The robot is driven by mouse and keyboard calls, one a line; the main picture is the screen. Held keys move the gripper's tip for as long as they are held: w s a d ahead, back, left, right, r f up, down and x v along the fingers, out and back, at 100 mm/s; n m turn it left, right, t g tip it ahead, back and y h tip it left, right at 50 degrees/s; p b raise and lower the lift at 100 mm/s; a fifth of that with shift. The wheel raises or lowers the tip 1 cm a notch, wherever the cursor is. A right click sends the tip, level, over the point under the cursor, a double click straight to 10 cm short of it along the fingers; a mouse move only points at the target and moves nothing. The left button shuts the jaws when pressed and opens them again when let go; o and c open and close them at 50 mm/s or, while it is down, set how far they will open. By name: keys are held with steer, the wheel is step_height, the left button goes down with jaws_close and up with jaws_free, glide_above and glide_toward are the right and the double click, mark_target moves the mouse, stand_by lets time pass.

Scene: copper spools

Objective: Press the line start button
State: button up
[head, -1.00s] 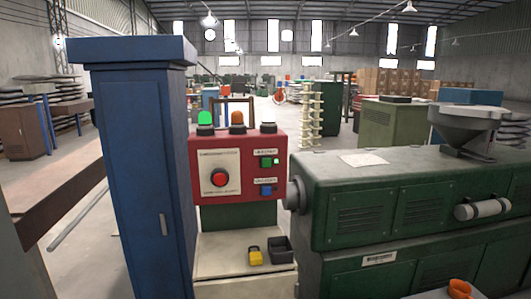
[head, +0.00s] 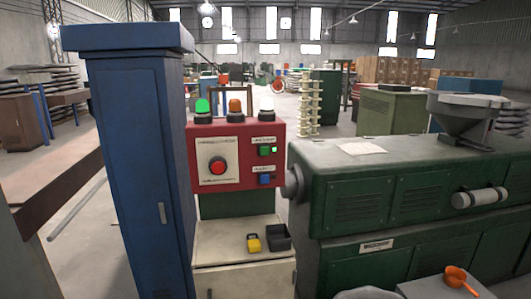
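A red control box (head: 235,131) stands on a cream cabinet between a blue cabinet and a green machine. On its right side are a green button (head: 264,151), with a small green light beside it, and a blue button (head: 264,179) below. The small white labels above each are too blurred to read surely. A large red mushroom button (head: 217,167) sits on a pale plate at the left. Green, orange and white lamps top the box. My gripper is not in view.
The tall blue cabinet (head: 141,150) stands close at left. The green machine (head: 400,195) fills the right. A yellow padlock-like item (head: 254,243) and a dark tray (head: 279,233) rest on the cream cabinet (head: 215,247). An orange scoop (head: 457,280) lies at bottom right.

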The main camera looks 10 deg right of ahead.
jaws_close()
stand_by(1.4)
